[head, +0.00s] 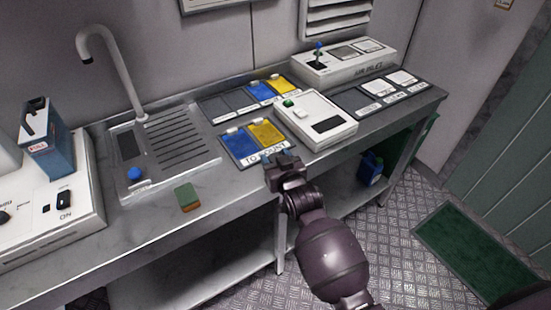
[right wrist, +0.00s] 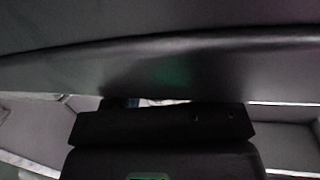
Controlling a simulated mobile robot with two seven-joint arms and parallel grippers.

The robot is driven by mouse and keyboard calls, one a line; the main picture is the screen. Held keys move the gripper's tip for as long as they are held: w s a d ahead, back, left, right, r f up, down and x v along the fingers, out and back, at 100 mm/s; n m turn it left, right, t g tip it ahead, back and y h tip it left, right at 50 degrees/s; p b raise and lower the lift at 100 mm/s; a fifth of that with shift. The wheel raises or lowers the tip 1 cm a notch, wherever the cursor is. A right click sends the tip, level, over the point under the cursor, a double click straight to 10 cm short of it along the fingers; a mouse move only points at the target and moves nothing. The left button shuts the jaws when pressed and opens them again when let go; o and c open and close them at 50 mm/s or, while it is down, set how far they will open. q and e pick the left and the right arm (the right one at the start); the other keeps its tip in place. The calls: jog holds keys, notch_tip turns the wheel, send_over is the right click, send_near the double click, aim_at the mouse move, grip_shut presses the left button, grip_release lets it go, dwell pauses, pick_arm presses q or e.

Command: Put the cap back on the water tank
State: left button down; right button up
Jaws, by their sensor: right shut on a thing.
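A blue, upright tank-like container (head: 60,150) with a black handle stands on the white machine at the left of the head view. A round blue cap-like piece (head: 135,173) sits at the front left corner of the sink. My right gripper (head: 278,158) is at the counter's front edge, just in front of the blue and yellow cards. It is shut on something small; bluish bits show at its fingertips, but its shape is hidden. The right wrist view is mostly filled by a dark surface close to the camera. My left gripper is out of view.
The steel counter (head: 110,228) carries a sink with a tall tap (head: 122,70), a green and orange sponge (head: 187,197), a white device (head: 315,118) and card trays. A blue jug (head: 371,168) stands on the shelf below. A green mat (head: 470,255) lies on the floor.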

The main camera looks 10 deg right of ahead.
jog(key=o, duration=0.9)
jog(key=shift+f, duration=0.15)
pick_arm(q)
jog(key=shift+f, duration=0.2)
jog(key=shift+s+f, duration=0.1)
pick_arm(e)
jog(key=shift+r, duration=0.2)
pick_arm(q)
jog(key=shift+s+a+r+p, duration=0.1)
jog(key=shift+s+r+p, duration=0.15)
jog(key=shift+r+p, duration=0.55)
pick_arm(e)
jog(key=s+d+r, duration=0.1)
jog(key=s, duration=1)
jog(key=shift+s+d+r, duration=0.2)
jog(key=shift+s+r, duration=0.15)
jog(key=shift+s, duration=0.05)
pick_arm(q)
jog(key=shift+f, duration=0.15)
